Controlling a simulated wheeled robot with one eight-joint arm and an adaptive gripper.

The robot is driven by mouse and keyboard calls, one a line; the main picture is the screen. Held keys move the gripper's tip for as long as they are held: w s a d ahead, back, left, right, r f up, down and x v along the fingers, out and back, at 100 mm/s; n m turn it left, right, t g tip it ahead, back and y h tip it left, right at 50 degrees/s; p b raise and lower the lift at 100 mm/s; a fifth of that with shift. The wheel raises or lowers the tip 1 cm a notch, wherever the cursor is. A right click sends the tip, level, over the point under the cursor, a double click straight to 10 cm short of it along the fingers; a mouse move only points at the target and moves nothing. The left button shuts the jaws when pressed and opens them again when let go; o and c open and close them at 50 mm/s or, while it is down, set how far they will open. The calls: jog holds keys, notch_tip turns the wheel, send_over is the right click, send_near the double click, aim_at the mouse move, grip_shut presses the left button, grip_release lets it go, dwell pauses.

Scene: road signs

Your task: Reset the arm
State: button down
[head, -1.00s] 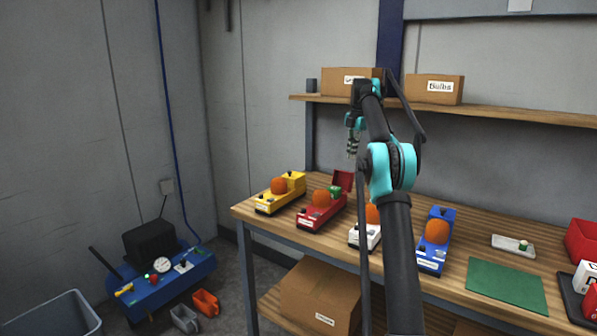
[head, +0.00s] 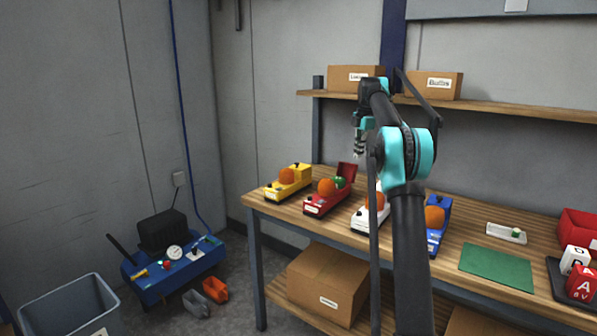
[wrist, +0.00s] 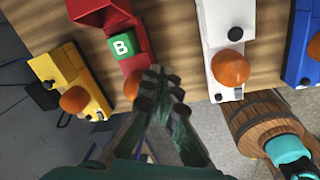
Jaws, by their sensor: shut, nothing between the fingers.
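My arm reaches up in front of the workbench (head: 300,215) in the head view. My gripper (head: 359,152) hangs above the bench, pointing down, over the gap between the red and white units. In the wrist view my gripper (wrist: 160,72) has its fingertips together with nothing between them. Under it are a yellow unit (wrist: 62,72), a red unit with an open compartment (wrist: 125,45), a white unit (wrist: 225,20) and a blue unit (wrist: 305,50). Each has an orange dome. A green block marked B (wrist: 122,46) sits in the red unit's compartment.
A green mat (head: 497,267), a small tray (head: 506,233), a red bin (head: 578,230) and lettered blocks (head: 581,283) are on the bench's right. Boxes (head: 432,85) stand on the shelf above. A blue machine (head: 175,270) and grey bin (head: 70,308) are on the floor left.

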jog(key=s+a+f+m, duration=0.1)
jog(key=s+f+m, duration=0.2)
jog(key=s, duration=0.3)
jog(key=s+a+f+m+t, duration=0.1)
jog(key=s+f+m, duration=0.2)
jog(key=s, duration=0.4)
jog(key=s+a+f+m, duration=0.1)
jog(key=s+f+m, duration=0.2)
jog(key=s+m, duration=0.2)
jog(key=shift+s+a+f+t+h, duration=0.1)
jog(key=shift+s+f+t+h, duration=0.1)
jog(key=shift+s, duration=0.3)
jog(key=shift+s+f+t+h, duration=0.1)
jog(key=shift+s+f, duration=0.05)
jog(key=shift+s, duration=0.3)
jog(key=s+f+m, duration=0.4)
jog(key=s+f, duration=0.2)
jog(key=s, duration=0.4)
jog(key=s+a+f+m+t, duration=0.1)
jog(key=s+f+m, duration=0.3)
jog(key=s+f, duration=0.3)
jog(key=s+f+m, duration=0.4)
jog(key=s+f, duration=0.2)
jog(key=s, duration=0.9)
jog(key=shift+s+a+f+t, duration=0.2)
jog(key=shift+a+f+t, duration=0.05)
jog(key=shift+f+t, duration=0.1)
